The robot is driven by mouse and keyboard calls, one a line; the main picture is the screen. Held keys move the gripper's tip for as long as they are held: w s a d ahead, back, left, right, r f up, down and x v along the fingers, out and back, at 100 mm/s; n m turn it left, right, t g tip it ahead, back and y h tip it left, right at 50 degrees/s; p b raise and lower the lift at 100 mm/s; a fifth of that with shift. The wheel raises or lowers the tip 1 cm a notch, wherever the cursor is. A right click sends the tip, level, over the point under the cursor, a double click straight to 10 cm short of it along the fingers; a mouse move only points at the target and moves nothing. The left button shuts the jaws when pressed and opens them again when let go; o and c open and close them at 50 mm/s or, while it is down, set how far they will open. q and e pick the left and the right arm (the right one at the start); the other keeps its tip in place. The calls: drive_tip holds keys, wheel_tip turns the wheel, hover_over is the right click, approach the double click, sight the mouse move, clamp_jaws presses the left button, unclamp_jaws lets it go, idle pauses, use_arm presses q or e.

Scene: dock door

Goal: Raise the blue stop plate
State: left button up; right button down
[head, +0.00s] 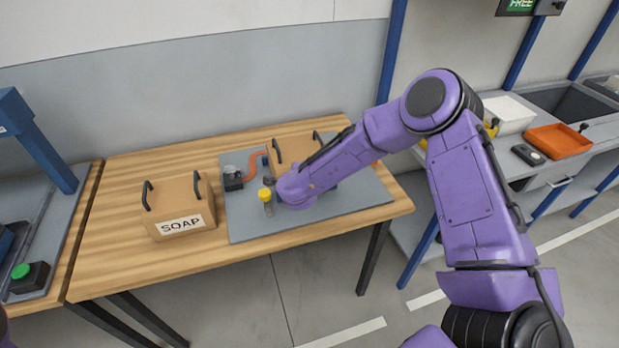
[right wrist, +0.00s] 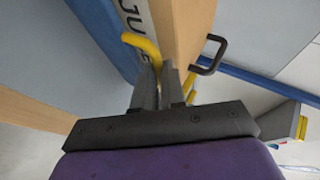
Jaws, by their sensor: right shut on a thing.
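My right gripper (right wrist: 160,80) is shut on a bent yellow handle (right wrist: 143,46), whose end rises out between the fingertips in the right wrist view. In the head view, my purple right arm reaches over a grey-blue mat (head: 245,222) on the wooden table. A small upright piece with a yellow cap (head: 265,194) shows beside my wrist there, and the fingers are mostly hidden. I cannot make out the blue stop plate for certain; my arm covers part of the mat. My left gripper is not in view.
A cardboard box marked SOAP (head: 180,207) with black handles stands left of the mat. Another box (head: 290,150) is partly behind my arm; its label shows in the right wrist view (right wrist: 135,14). An orange hose (head: 250,171) lies nearby. The table's front left is clear.

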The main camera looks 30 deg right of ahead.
drive_tip(key=shift+w+d+r, duration=0.1)
drive_tip(key=shift+w+r, duration=0.15)
drive_tip(key=shift+w, duration=0.1)
drive_tip(key=c, duration=1.5)
unclamp_jaws()
drive_tip(key=shift+s, duration=0.2)
drive_tip(key=b+v, duration=0.2)
drive_tip(key=v, duration=0.8)
drive_tip(key=shift+s, duration=0.2)
